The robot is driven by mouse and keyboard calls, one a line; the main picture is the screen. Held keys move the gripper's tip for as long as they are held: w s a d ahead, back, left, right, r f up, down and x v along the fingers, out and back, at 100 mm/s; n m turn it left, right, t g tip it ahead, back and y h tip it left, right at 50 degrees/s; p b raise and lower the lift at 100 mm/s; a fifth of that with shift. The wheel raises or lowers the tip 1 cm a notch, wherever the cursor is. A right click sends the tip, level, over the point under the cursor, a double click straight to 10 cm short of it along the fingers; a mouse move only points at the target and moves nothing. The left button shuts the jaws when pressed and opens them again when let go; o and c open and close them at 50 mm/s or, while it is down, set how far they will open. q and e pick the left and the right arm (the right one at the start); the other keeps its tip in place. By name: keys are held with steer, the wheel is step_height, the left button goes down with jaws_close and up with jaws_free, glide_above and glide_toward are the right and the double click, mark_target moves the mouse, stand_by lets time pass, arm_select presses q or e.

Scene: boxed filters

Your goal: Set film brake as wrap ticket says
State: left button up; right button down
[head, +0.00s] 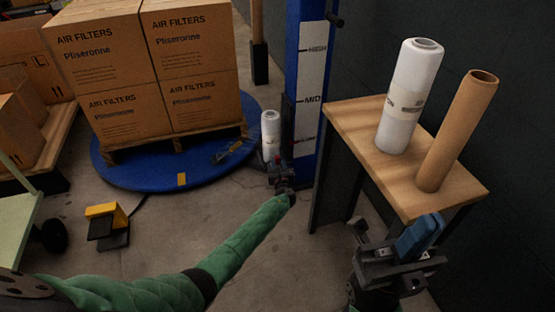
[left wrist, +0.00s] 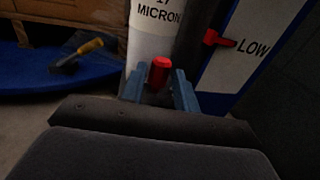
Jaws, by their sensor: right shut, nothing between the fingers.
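The blue mast (head: 304,90) carries a white HIGH, MID, LOW scale (head: 312,70); in the left wrist view a red pointer (left wrist: 213,38) is beside LOW. A white film roll (head: 269,130) stands upright by the mast, marked "17 MICRON" in the left wrist view (left wrist: 158,25). Below it is a red knob (left wrist: 159,73). My left gripper (head: 279,165) has a finger on each side of this knob; whether they touch it is unclear. My right gripper (head: 405,255) is shut and empty before the wooden table (head: 350,120). The wrap ticket's text is not readable.
Boxes marked AIR FILTERS (head: 150,70) stand on a pallet on the blue turntable (head: 150,182). A white roll (head: 410,95) and a brown tube (head: 458,130) stand on the table. A yellow pedal (head: 105,218) is on the floor, left of my left arm.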

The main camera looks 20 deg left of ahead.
mark_target(278, 161)
arm_select(q)
steer(key=v, duration=0.3)
steer(key=shift+s+d+p, duration=0.15)
steer(key=shift+s+p, duration=0.2)
steer(key=shift+p, duration=0.05)
steer(key=shift+s+d, duration=0.25)
steer(key=shift+s, duration=0.25)
